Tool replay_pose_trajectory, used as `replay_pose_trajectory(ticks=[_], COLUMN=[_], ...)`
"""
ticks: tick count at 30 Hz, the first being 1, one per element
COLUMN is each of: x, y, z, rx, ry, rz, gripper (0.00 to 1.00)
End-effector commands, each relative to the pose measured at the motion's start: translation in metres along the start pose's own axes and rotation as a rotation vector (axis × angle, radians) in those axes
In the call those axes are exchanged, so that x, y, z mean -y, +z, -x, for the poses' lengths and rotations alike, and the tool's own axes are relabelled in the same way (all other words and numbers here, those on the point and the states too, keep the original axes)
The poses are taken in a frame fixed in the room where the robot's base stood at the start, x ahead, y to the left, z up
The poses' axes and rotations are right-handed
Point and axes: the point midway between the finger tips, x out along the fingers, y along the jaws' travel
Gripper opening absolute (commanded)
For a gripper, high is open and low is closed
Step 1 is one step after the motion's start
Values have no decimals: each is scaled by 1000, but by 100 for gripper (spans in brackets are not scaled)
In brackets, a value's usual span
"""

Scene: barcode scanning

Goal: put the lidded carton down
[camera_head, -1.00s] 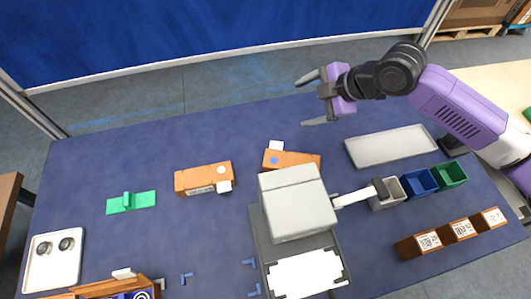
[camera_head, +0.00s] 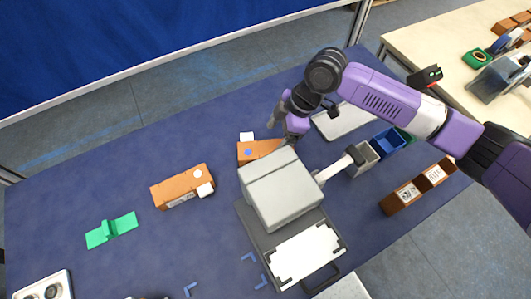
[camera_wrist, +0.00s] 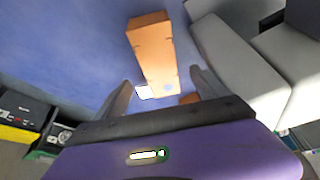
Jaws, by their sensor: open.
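An orange carton with a blue dot (camera_head: 258,150) rests on the dark blue table, partly hidden behind the grey box and my gripper. A white square tab shows at its far side. Another orange carton with a white dot (camera_head: 180,187) lies further left, with a white tab at its right end. I cannot tell which is the lidded one. My gripper (camera_head: 281,122) is open and empty, just beyond the blue-dot carton. In the wrist view, an orange carton (camera_wrist: 152,50) shows between and beyond the open fingers; I cannot tell whether they touch it.
A large grey box-shaped device (camera_head: 283,190) stands close to my gripper. A white tray (camera_head: 340,122) is to the right, with a blue bin (camera_head: 388,142) and brown blocks (camera_head: 405,198). A green piece (camera_head: 111,229) lies at left.

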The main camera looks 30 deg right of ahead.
Motion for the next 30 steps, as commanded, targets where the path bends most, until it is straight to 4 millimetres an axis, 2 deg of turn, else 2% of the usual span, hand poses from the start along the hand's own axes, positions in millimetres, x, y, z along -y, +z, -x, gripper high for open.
replay_pose_trajectory(ticks=[3, 10, 18, 27, 28, 30], x=[0, 0, 0, 0, 0, 0], y=[-1, -2, -1, -1, -1, -1], z=[-14, -30, -65, -70, -70, -70], rx=[0, -1, 0, 0, 0, 0], ry=[0, -2, -1, 1, 1, 1], rz=[1, 1, 2, 2, 2, 2], gripper=[83, 83, 83, 83, 81, 67])
